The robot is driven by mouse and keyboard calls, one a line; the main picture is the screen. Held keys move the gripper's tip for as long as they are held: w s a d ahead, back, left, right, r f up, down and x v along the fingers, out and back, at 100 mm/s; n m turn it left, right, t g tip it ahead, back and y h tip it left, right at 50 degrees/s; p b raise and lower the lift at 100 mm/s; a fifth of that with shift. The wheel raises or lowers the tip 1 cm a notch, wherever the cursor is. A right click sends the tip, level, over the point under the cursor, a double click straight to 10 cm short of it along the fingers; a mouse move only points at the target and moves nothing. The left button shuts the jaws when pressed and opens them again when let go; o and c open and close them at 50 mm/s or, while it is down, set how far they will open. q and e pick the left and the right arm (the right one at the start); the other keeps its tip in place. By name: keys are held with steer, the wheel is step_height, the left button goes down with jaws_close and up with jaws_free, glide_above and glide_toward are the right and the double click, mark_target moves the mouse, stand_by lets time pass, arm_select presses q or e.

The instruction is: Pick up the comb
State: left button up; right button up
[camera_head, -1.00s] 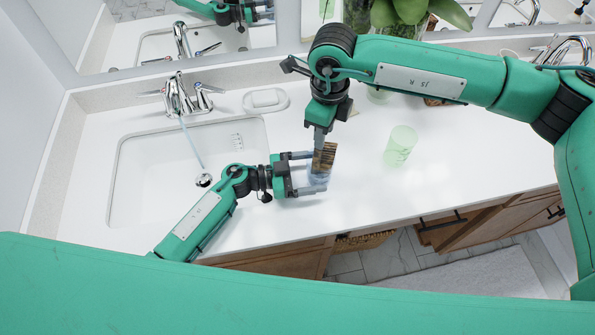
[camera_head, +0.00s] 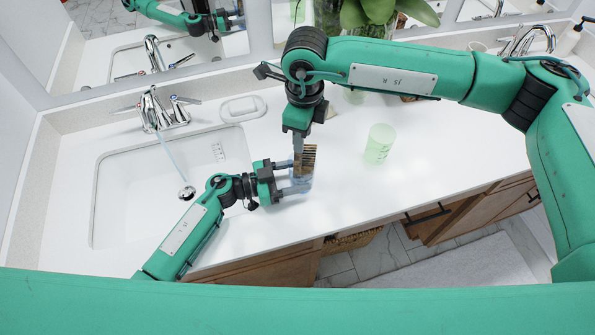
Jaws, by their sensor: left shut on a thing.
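The brown comb (camera_head: 309,155) stands upright with its teeth at the top, its lower part in or behind a bluish see-through cup (camera_head: 302,182). My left gripper (camera_head: 294,178) comes in from the left, its two fingers shut around the cup on the counter. My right gripper (camera_head: 299,160) points down from above, its fingers right beside the comb's left edge. The fingers overlap in this view, so I cannot tell whether they are open or touch the comb.
A green see-through cup (camera_head: 379,144) stands to the right on the white counter (camera_head: 400,180). The sink (camera_head: 150,195) with its faucet (camera_head: 157,108) lies left. A white soap dish (camera_head: 243,108) is behind. A plant (camera_head: 378,14) stands at the back.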

steer(key=d+r+n+y, duration=0.2)
steer(key=d+r+n+g+y, duration=0.1)
steer(key=shift+w+r+y, duration=0.35)
steer(key=shift+r+y, duration=0.05)
steer(key=d, duration=0.1)
glide_above(304, 166)
steer(key=d, duration=0.1)
steer(key=shift+n+y, duration=0.3)
steer(key=f, duration=0.5)
steer(key=shift+w+f, duration=0.3)
steer(key=shift+f, duration=0.05)
steer(key=shift+w+x, duration=0.2)
steer(key=shift+x, duration=2.45)
jaws_close()
